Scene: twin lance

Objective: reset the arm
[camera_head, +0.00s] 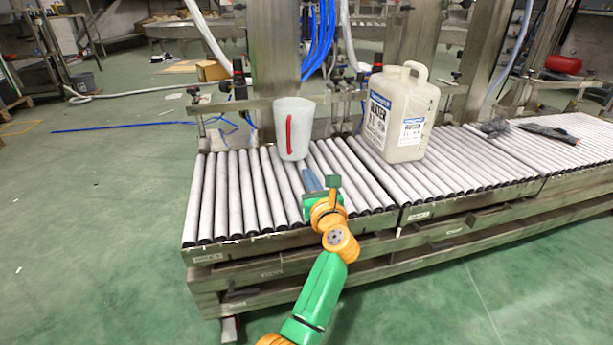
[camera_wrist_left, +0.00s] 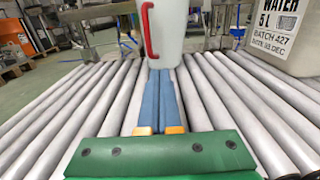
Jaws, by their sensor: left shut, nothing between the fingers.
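My left gripper (camera_head: 307,176) reaches over the roller conveyor from the front, on a green and orange arm. In the left wrist view its blue fingers (camera_wrist_left: 159,92) are together with nothing between them. They point at a white pitcher (camera_head: 294,128) with a red handle, which stands upright on the rollers beyond the fingertips. The pitcher also shows at the top of the left wrist view (camera_wrist_left: 170,30); I cannot tell the exact gap. My right gripper is in neither view.
A large white water canister (camera_head: 401,112) stands on the roller conveyor (camera_head: 240,190), right of the pitcher. A dark tool (camera_head: 548,132) and a dark bristly item (camera_head: 495,127) lie farther right. Metal posts and blue hoses stand behind. The rollers left of the pitcher are clear.

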